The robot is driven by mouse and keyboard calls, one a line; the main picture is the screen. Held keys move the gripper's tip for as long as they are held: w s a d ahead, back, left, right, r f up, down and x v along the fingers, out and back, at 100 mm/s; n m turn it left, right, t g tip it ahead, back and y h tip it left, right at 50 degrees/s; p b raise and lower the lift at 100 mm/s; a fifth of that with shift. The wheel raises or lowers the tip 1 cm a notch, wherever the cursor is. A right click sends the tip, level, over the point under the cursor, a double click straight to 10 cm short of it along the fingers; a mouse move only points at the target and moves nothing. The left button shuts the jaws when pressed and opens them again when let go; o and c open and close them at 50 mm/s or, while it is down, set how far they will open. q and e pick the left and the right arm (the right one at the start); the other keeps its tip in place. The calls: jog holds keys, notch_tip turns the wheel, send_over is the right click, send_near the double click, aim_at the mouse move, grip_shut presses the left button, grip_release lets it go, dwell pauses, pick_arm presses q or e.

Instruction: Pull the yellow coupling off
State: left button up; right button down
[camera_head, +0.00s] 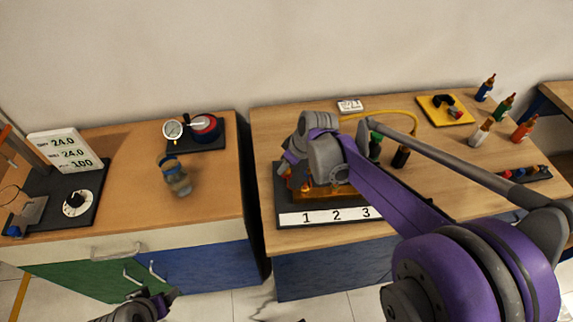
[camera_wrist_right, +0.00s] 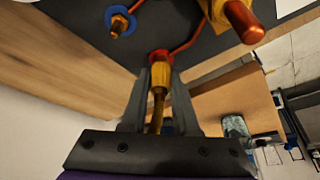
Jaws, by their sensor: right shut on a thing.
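The yellow coupling (camera_wrist_right: 160,74) is between the fingertips of my right gripper (camera_wrist_right: 159,84) in the right wrist view. It has a red ring at its far end and a brass-coloured stem towards the palm. The red ring is at a copper pipe on the dark rig board; I cannot tell whether it is still seated. In the head view my right gripper (camera_head: 297,180) is low over the rig board (camera_head: 284,219), marked 1, 2, 3, and my arm hides the coupling. My left gripper (camera_head: 160,300) is at the bottom left, away from the tables, its jaws unclear.
Beside the coupling are a blue-ringed copper fitting (camera_wrist_right: 118,26) and a thick copper pipe end (camera_wrist_right: 243,20). A yellow hose (camera_head: 405,113) lies behind my arm. Several bottles stand at the right. The left table holds a gauge (camera_head: 172,130), a jar (camera_head: 175,178) and a display (camera_head: 65,150).

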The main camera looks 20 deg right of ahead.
pick_arm(q)
jog(key=shift+r, duration=0.1)
pick_arm(e)
jog(key=shift+r, duration=0.15)
pick_arm(q)
jog(key=shift+w+r+p, duration=0.2)
jog(key=shift+r+p, duration=0.3)
jog(key=shift+r, duration=0.15)
jog(key=shift+w+r+p, duration=0.25)
jog(key=shift+r+p, duration=0.25)
jog(key=shift+r, duration=0.1)
jog(key=shift+w+r+p, duration=0.2)
jog(key=shift+r+p, duration=0.3)
jog(key=shift+r, duration=0.15)
pick_arm(e)
jog(key=shift+r, duration=2.4)
